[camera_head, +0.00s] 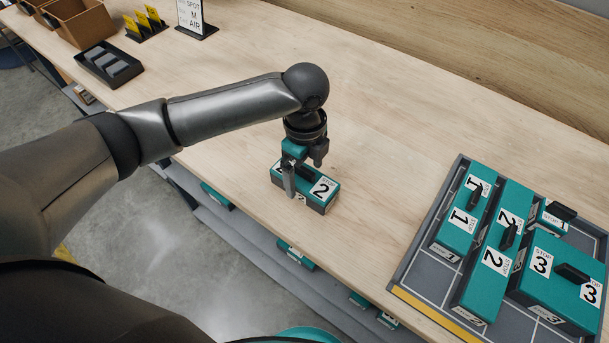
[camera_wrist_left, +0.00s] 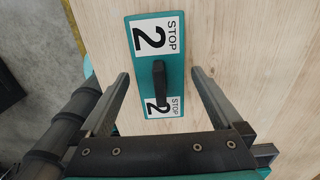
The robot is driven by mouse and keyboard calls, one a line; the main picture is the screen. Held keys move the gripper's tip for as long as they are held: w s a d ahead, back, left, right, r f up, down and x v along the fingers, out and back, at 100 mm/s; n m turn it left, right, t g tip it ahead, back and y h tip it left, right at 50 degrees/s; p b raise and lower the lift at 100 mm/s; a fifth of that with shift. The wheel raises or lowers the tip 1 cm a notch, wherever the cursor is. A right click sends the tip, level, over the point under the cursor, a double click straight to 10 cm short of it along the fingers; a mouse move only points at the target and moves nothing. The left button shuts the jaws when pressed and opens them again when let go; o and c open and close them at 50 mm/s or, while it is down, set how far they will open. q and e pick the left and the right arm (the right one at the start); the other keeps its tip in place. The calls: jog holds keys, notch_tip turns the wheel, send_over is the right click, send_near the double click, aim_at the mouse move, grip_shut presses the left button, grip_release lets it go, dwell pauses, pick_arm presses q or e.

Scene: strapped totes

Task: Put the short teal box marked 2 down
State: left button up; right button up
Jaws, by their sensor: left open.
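The short teal box marked 2 (camera_head: 318,190) rests on the wooden table near its front edge, with a black handle on top and white STOP 2 labels. It also shows in the left wrist view (camera_wrist_left: 146,66), where its black handle (camera_wrist_left: 159,82) lies between the fingers with gaps on both sides. My left gripper (camera_head: 303,178) is open over the box; in the wrist view its two fingers (camera_wrist_left: 160,82) stand apart, touching neither the handle nor the box sides as far as I can see. My right gripper is not in view.
A grey tray (camera_head: 407,268) at the right holds several teal boxes marked 1, 2 and 3. A black tray (camera_head: 108,65), yellow cards (camera_head: 146,20), a sign (camera_head: 192,17) and brown bins (camera_head: 80,20) stand at the far left. The table (camera_head: 400,110) between is clear.

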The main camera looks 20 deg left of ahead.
aim_at(305, 169)
pick_arm(q)
notch_tip(305, 169, up, 10)
jog(key=shift+f+p, duration=0.2)
jog(key=shift+p, duration=0.5)
